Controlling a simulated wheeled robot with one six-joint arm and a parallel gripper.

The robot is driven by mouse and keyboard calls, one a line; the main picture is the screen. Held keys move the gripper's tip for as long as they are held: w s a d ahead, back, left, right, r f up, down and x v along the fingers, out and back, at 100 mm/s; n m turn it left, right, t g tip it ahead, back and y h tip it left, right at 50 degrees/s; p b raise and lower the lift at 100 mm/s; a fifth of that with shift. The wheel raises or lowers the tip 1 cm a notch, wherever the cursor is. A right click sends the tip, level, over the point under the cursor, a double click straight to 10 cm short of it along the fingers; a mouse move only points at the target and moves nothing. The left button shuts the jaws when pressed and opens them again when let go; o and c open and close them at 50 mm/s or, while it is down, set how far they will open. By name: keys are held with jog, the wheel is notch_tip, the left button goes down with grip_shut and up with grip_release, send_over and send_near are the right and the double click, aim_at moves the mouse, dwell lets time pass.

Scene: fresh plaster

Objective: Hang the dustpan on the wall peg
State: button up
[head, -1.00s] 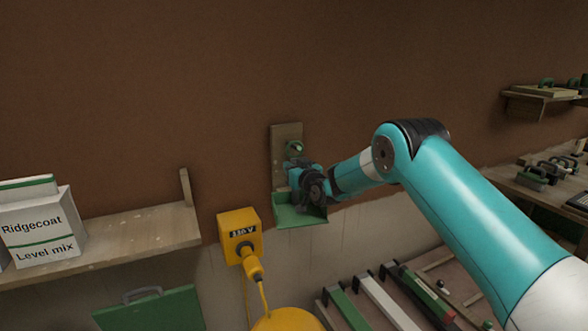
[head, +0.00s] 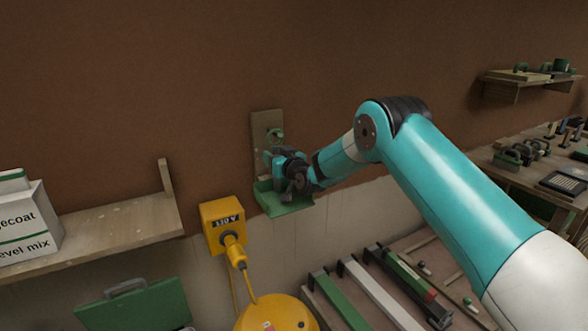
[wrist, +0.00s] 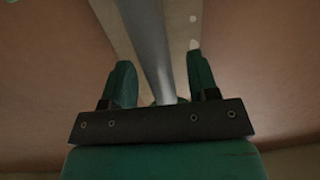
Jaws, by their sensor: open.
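The green dustpan (head: 283,204) is upright against the wall, its pan below a wooden peg board (head: 259,125). A green round end (head: 275,135), apparently the peg or the handle's top, shows on the board. My gripper (head: 277,160) is just below it, in front of the board, and hides most of the handle. In the wrist view its two teal fingers (wrist: 161,82) stand apart. A grey bar, apparently the dustpan handle (wrist: 153,50), runs between them with gaps on both sides. Whether the handle sits over the peg is hidden.
A yellow socket box (head: 222,222) with a plug and cable is left of the dustpan, above a yellow drum (head: 277,314). A tool bench (head: 555,180) is at right.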

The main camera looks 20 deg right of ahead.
jog(key=b+v, duration=0.6)
jog(key=v, duration=0.9)
jog(key=s+a+r+n+g+y, duration=0.25)
jog(key=s+a+g, duration=0.3)
jog(key=s, duration=0.45)
jog(key=s+a+r+n+g+y, duration=0.25)
jog(key=s+a+g, duration=0.35)
jog(key=s, duration=0.4)
jog(key=s+d+g+h+p, duration=0.1)
jog(key=s+g+h, duration=0.1)
jog(key=s, duration=0.8)
jog(key=s+d+m+g+h, duration=0.1)
jog(key=s+d+g+h, duration=0.1)
jog(key=s, duration=0.9)
jog(key=shift+s+g+h+p, duration=0.25)
jog(key=shift+g+h+p, duration=0.15)
jog(key=shift+g+h, duration=0.45)
